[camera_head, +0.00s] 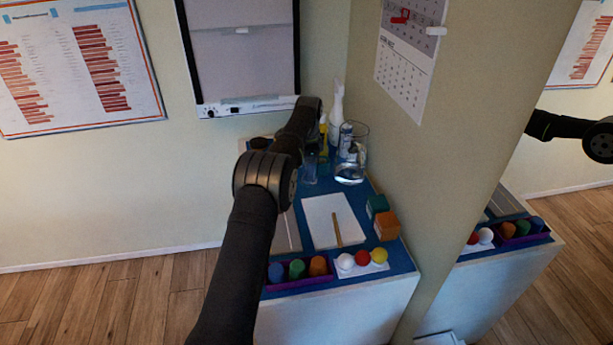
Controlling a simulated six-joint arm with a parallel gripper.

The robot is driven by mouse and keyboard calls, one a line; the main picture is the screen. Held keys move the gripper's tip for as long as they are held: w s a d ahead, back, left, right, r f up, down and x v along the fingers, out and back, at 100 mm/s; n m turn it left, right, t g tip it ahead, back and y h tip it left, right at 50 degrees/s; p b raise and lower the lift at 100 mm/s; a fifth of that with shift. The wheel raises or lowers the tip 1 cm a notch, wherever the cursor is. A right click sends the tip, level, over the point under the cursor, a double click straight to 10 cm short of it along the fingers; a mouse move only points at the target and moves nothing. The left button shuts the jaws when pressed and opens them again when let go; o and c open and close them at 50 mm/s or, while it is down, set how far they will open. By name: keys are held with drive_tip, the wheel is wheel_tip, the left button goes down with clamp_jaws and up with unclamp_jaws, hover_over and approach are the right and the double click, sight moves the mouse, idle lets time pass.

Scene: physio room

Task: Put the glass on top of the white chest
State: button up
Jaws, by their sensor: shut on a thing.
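The white chest (335,312) stands against the wall at the centre, with a blue surface on top. My arm reaches over it from below, and its end bends down near the back of the chest. My gripper (311,150) is small in the view and partly hidden by my own wrist; it is shut on a clear bluish glass (310,172). The glass looks upright over the back part of the chest top. I cannot tell whether its base touches the surface.
A glass jug (357,158) and a white spray bottle (336,110) stand close right of the glass. White paper (322,213) with a pencil, green and orange blocks (386,225), a purple tray (328,276) and coloured balls (362,258) fill the front. A mirror stands at right.

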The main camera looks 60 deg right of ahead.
sight(306, 175)
drive_tip(key=shift+w+f, duration=0.3)
drive_tip(key=shift+w, duration=0.15)
drive_tip(key=shift+f, duration=1.95)
drive_tip(key=shift+f, duration=0.1)
drive_tip(key=o, duration=1.2)
drive_tip(key=shift+c, duration=0.2)
wheel_tip(306, 175, up, 12)
drive_tip(key=shift+f, duration=3.95)
